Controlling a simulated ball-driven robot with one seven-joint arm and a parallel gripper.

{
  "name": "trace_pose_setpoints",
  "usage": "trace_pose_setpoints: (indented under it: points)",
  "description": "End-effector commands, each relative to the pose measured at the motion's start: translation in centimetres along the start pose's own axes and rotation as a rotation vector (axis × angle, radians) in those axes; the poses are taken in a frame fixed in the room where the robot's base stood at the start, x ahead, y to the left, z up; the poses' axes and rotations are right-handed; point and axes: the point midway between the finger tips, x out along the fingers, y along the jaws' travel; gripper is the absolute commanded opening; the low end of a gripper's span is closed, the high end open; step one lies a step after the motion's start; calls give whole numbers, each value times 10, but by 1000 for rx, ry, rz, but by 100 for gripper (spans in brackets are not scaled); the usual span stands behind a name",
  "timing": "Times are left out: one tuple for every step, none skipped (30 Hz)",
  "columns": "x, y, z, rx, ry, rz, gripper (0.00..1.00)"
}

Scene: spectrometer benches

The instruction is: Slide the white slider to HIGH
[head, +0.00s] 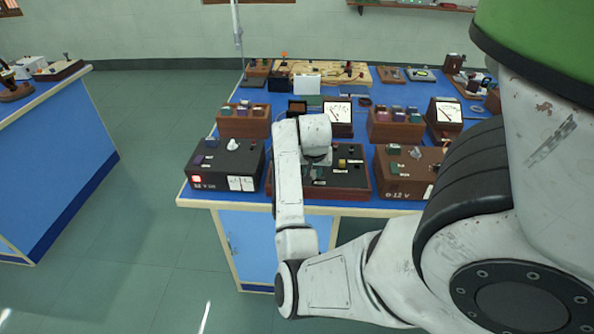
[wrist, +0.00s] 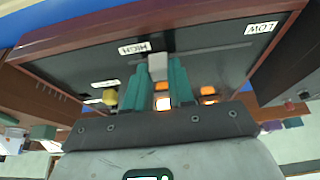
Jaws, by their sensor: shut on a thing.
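The white slider (wrist: 157,66) stands on the black panel of a red-brown framed box (wrist: 60,48). In the wrist view its knob is between the teal fingers of my gripper (wrist: 159,78), which is shut on it. The HIGH label (wrist: 134,48) is just left of the knob, and the LOW label (wrist: 262,28) is well to the right. A groove (wrist: 215,50) runs from the knob toward the LOW side. In the head view the box (head: 345,191) is on the blue bench, and my gripper (head: 318,158) hides the slider there.
A black box with a red lit switch (head: 225,165) stands left of the slider box. A brown 0-12 V box (head: 405,172) stands close on its right. White-faced meters (head: 338,112) and terminal blocks stand behind. Yellow and orange parts are near my fingers.

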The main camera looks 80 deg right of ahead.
Motion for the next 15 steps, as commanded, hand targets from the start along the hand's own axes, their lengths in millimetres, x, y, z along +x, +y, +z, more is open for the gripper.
trace_pose_setpoints:
  points:
    - [-4, 10, -3, 4, 2, 4, 0]
    - [-4, 14, -2, 3, 2, 4, 0]
    - [-4, 18, -2, 2, 3, 3, 0]
    - [-3, 21, -2, 1, 3, 3, 0]
    - [-3, 23, -2, 1, 3, 2, 0]
    - [-2, 25, -1, 1, 4, 1, 0]
    - [-2, 26, -1, 1, 4, 1, 0]
    - [-2, 27, -1, 1, 4, 1, 0]
    - [-1, 28, -1, 1, 4, 2, 0]
    - [-1, 28, -1, 1, 4, 2, 0]
    - [-1, 28, -1, 1, 4, 3, 0]
    - [-1, 28, -1, 2, 4, 3, 0]
    - [-1, 28, 0, 2, 4, 4, 0]
    - [-1, 29, 0, 2, 4, 5, 0]
    - [-1, 29, 0, 3, 3, 5, 0]
